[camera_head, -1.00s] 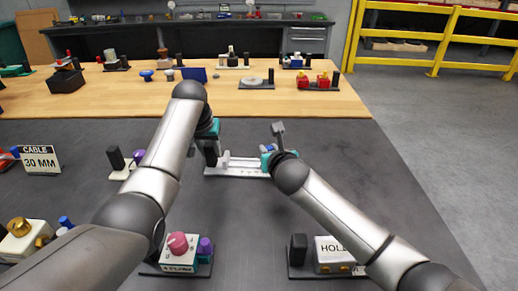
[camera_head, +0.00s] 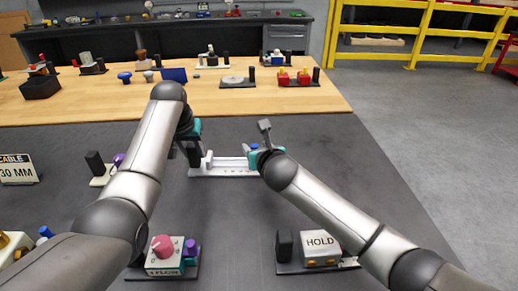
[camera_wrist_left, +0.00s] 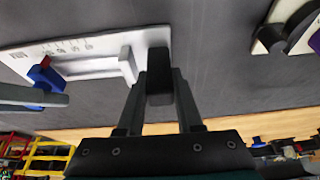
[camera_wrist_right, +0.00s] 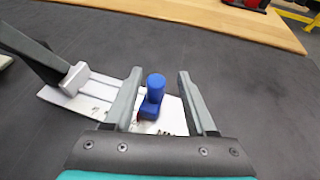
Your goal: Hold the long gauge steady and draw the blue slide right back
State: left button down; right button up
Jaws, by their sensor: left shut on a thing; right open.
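The long gauge (camera_head: 225,172) is a white scaled bar lying on the dark table mat; it also shows in the left wrist view (camera_wrist_left: 100,45). My left gripper (camera_wrist_left: 160,75) is shut on the dark upright post at one end of the gauge. The blue slide (camera_wrist_right: 153,98), with a round knob on top, sits on the gauge's scaled part. It shows in the left wrist view (camera_wrist_left: 45,76) beside a small red mark. My right gripper (camera_wrist_right: 158,75) is open, its fingers on either side of the blue slide with visible gaps. In the head view my arms partly hide the gauge.
A block marked HOLD (camera_head: 321,244) stands at the front right, and a unit with a pink knob (camera_head: 162,246) at the front left. A CABLE 30 MM sign (camera_head: 18,169) is at the left. Several devices line the wooden strip (camera_head: 120,105) behind. The mat right of the gauge is clear.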

pick_arm(q)
jog(key=shift+s+a+f, duration=0.15)
jog(key=shift+a+f, duration=0.05)
jog(key=shift+f, duration=0.15)
pick_arm(e)
jog(key=v, duration=1.2)
jog(key=shift+d, duration=0.15)
pick_arm(q)
jog(key=c, duration=1)
grip_release()
jog(key=o, duration=0.3)
jog(key=shift+r, duration=0.1)
jog(key=shift+o, duration=1.1)
jog(key=shift+d+r, duration=0.1)
jog(key=shift+r, duration=0.1)
